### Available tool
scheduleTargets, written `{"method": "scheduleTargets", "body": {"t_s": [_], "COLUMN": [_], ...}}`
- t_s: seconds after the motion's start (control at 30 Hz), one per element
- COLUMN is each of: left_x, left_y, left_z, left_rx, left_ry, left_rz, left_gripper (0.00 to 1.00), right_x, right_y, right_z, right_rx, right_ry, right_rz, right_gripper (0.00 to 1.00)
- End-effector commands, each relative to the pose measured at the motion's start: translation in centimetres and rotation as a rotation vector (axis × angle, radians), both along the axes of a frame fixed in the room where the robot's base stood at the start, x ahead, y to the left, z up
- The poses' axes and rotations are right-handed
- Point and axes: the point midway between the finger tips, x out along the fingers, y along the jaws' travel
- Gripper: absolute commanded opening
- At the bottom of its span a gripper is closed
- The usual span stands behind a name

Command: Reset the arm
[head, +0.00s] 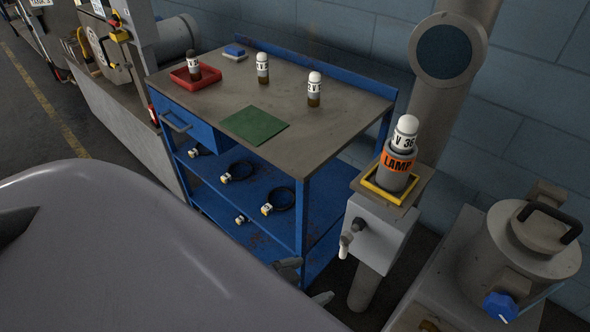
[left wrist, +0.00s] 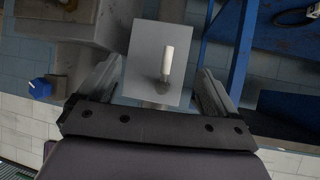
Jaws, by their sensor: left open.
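My left gripper (head: 305,281) shows at the bottom middle of the head view, its two fingertips apart and nothing between them. In the left wrist view the open fingers (left wrist: 160,70) frame a grey box (left wrist: 143,45) with a white-handled lever (left wrist: 168,60); they look apart from it. The same grey box (head: 378,240) stands right of the gripper in the head view, its lever (head: 346,243) on the front. A white-capped vial (head: 405,133) stands upright in the holder marked LAMP (head: 397,163) on top. My right gripper is not in view.
A blue cart (head: 345,133) holds a red tray (head: 208,79) with a dark-topped vial (head: 193,66), two white-capped vials (head: 262,68), a green mat (head: 254,126) and black coils on its shelf. A lidded metal vessel (head: 510,255) with a blue knob (head: 500,307) stands right.

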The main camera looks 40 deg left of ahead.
Motion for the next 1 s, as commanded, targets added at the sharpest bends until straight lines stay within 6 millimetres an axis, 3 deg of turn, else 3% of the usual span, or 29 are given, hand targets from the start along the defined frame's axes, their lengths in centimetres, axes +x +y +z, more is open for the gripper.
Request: {"method": "scheduleTargets", "body": {"t_s": [0.1,0.2,1.0], "left_x": [-2.8,-3.6,-3.7], "left_y": [0.2,0.3,0.3], "left_z": [-2.5,-3.2,-3.3], "left_rx": [0.020,0.032,0.033], "left_ry": [0.036,0.044,0.045], "left_rz": [0.019,0.023,0.023], "left_gripper": [0.92,0.92,0.92], "right_x": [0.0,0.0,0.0], "right_y": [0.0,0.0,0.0], "right_z": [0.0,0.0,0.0], "right_rx": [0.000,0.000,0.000], "right_ry": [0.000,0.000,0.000], "right_rz": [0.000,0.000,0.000], "right_gripper": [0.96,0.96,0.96]}}
